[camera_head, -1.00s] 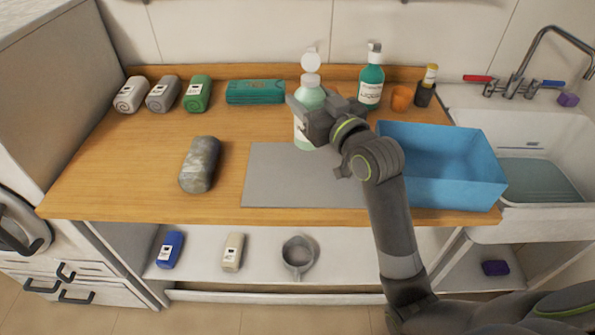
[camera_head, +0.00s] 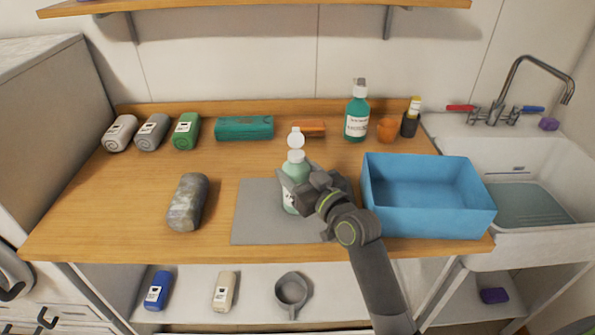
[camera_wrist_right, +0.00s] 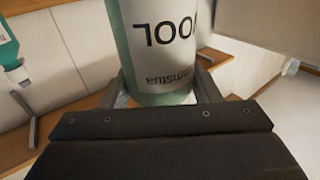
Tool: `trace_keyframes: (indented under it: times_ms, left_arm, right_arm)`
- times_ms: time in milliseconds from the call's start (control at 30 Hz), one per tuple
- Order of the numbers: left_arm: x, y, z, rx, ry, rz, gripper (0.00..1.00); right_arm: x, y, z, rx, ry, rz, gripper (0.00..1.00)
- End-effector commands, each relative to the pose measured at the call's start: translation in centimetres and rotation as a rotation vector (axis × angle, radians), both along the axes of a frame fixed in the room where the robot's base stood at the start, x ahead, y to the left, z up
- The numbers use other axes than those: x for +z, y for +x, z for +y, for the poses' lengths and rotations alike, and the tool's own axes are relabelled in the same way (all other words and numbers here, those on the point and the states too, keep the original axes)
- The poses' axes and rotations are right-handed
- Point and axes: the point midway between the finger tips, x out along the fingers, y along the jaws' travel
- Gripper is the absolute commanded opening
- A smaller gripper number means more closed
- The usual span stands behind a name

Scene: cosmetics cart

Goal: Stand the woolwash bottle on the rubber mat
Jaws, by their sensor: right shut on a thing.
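The woolwash bottle (camera_head: 293,173) is pale green with a white cap and a white label. It stands upright over the grey rubber mat (camera_head: 258,222); I cannot tell whether its base touches the mat. My right gripper (camera_head: 296,188) is shut on the bottle from the right side. In the right wrist view the bottle (camera_wrist_right: 160,40) shows upside down between the fingers (camera_wrist_right: 163,97), with part of its label readable. The mat's right part is hidden behind my right arm. My left gripper is in no view.
A blue bin (camera_head: 425,222) stands right of the mat. A rolled grey towel (camera_head: 187,203) lies to its left. A teal pump bottle (camera_head: 357,115), an orange cup (camera_head: 387,130) and a dark bottle (camera_head: 409,124) stand at the back. The counter's left front is clear.

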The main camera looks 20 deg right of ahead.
Motion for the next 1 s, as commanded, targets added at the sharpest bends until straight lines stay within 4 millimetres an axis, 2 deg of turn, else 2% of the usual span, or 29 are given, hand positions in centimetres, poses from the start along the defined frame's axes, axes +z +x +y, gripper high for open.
trace_keyframes:
  times_ms: [167, 200, 333, 733, 867, 1000]
  left_arm:
    - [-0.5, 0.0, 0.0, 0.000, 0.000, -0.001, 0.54]
    - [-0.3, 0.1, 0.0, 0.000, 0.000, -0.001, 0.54]
    - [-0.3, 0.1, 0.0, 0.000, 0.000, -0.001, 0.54]
    - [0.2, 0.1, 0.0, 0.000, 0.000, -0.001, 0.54]
    - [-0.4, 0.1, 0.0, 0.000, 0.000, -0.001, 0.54]
    - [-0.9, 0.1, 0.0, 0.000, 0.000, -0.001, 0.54]
  right_arm:
    - [-0.4, 0.0, 0.0, 0.000, 0.000, -0.001, 0.32]
    - [-0.3, 0.0, 0.0, 0.000, 0.000, -0.001, 0.60]
    - [-0.3, 0.0, 0.0, 0.000, 0.000, 0.000, 0.77]
    - [0.3, 0.0, 0.0, 0.000, -0.001, 0.000, 0.78]
    - [-0.2, -1.8, -0.6, -0.001, -0.002, -0.001, 0.78]
    - [-0.4, -4.5, -1.5, -0.001, -0.003, 0.000, 0.78]
